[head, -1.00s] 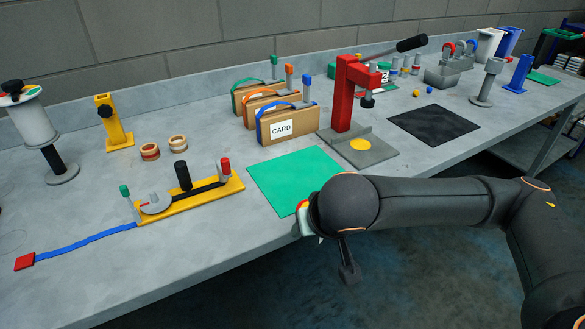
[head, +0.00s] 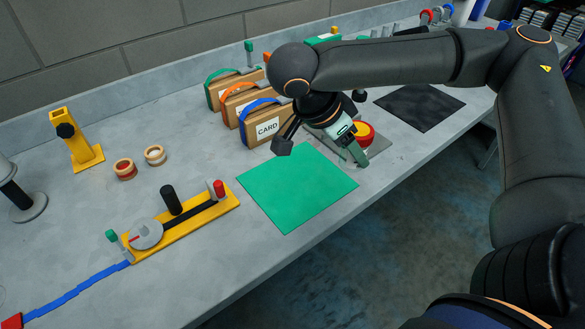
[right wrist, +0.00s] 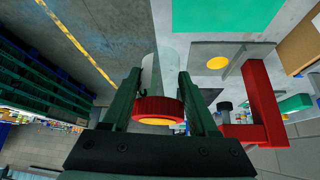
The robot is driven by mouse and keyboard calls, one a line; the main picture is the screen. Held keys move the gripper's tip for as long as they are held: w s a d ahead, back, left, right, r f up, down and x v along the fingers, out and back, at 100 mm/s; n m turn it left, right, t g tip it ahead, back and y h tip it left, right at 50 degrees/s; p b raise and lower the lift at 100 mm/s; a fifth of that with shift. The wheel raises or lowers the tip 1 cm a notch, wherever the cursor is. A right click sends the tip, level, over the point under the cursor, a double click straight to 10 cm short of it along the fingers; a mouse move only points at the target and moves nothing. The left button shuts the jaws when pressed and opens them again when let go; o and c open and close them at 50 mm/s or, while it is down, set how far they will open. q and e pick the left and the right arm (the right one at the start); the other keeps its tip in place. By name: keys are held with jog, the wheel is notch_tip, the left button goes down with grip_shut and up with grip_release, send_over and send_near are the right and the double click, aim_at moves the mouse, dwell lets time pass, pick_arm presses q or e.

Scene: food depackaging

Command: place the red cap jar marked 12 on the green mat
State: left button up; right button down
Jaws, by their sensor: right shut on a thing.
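The jar with a red cap (right wrist: 157,110), yellow at its centre, is between the green fingers of my right gripper (right wrist: 160,74) in the right wrist view. Its body is clear and its number cannot be read. In the head view the red and yellow cap (head: 366,132) shows beside my right gripper (head: 352,148), in front of the press base. The green mat (head: 297,187) lies flat and bare, to the left of and nearer than the jar. It also shows at the top of the right wrist view (right wrist: 228,14). My left gripper is out of view.
Card boxes (head: 262,127) with coloured handles stand behind the mat. A yellow fixture (head: 187,222) with a dial and posts lies left of it. The red press (right wrist: 262,100) is near the jar. A black mat (head: 420,107) lies at the right.

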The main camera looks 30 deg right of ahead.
jog(key=w+a+f, duration=0.1)
jog(key=w+f, duration=0.1)
jog(key=w, duration=0.1)
jog(key=w+a+f, duration=0.2)
jog(key=w+f, duration=0.1)
jog(key=w, duration=0.1)
jog(key=w+a+f, duration=0.1)
jog(key=w+f, duration=0.2)
jog(key=shift+w+a+f, duration=0.25)
jog(key=shift+w+a, duration=0.05)
jog(key=shift+a, duration=0.1)
jog(key=shift+w+f, duration=0.1)
jog(key=shift+f, duration=0.1)
jog(key=shift+w+a+f, duration=0.1)
jog(key=shift+w+f, duration=0.05)
jog(key=shift+f, duration=1.5)
jog(key=shift+c, duration=0.8)
grip_release()
jog(key=shift+f, duration=0.1)
jog(key=v, duration=1.2)
